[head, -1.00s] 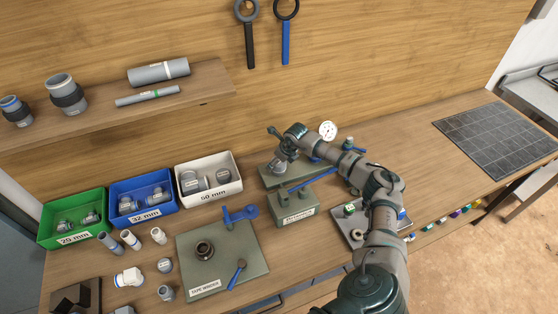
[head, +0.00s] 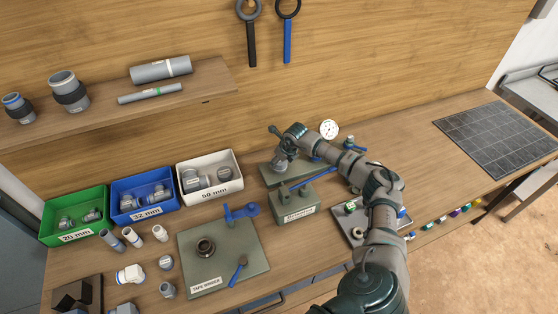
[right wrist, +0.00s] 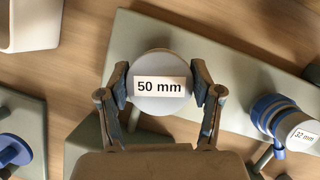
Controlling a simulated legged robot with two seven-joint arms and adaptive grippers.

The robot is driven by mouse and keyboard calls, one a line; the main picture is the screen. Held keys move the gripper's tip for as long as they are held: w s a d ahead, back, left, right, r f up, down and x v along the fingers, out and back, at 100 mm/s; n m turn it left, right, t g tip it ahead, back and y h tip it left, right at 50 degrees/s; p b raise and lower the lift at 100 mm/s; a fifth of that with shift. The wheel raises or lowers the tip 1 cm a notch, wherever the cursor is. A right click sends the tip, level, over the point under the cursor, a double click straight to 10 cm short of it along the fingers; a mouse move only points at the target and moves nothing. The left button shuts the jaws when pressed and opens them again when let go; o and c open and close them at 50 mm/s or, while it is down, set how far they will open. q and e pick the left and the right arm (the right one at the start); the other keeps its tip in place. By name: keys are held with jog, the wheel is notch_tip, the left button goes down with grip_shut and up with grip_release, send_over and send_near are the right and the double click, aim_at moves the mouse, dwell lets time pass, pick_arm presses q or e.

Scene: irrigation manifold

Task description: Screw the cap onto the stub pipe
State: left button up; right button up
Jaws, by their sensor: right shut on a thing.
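The cap (right wrist: 160,103) is round and grey with a white "50 mm" label, facing up in the right wrist view. My right gripper (right wrist: 163,82) is shut on it, one finger on each side. In the head view my right gripper (head: 281,163) points down over the back grey-green plate, and a grey part shows below it. The stub pipe cannot be made out; the cap and gripper hide what is beneath. Whether the cap touches a pipe cannot be told. My left gripper is not in view.
A blue fitting labelled "32 mm" (right wrist: 268,113) stands right of the cap. A block with a blue lever (head: 293,201) stands in front of the gripper. The white 50 mm bin (head: 212,197) is at left; the tape winder plate (head: 250,262) is in front.

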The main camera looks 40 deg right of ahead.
jog(key=m+h+p, duration=0.1)
jog(key=m, duration=0.1)
jog(key=shift+d+r+m, duration=0.1)
jog(key=shift+d+m, duration=0.05)
jog(key=shift+m, duration=0.25)
jog(key=shift+m+h+p, duration=0.3)
jog(key=shift+m+p, duration=0.05)
jog(key=shift+m, duration=0.35)
jog(key=shift+m+h, duration=0.3)
jog(key=shift+m, duration=0.3)
jog(key=m+g+h, duration=0.1)
jog(key=m, duration=0.2)
jog(key=shift+s+d+p, duration=0.1)
jog(key=shift+p, duration=0.25)
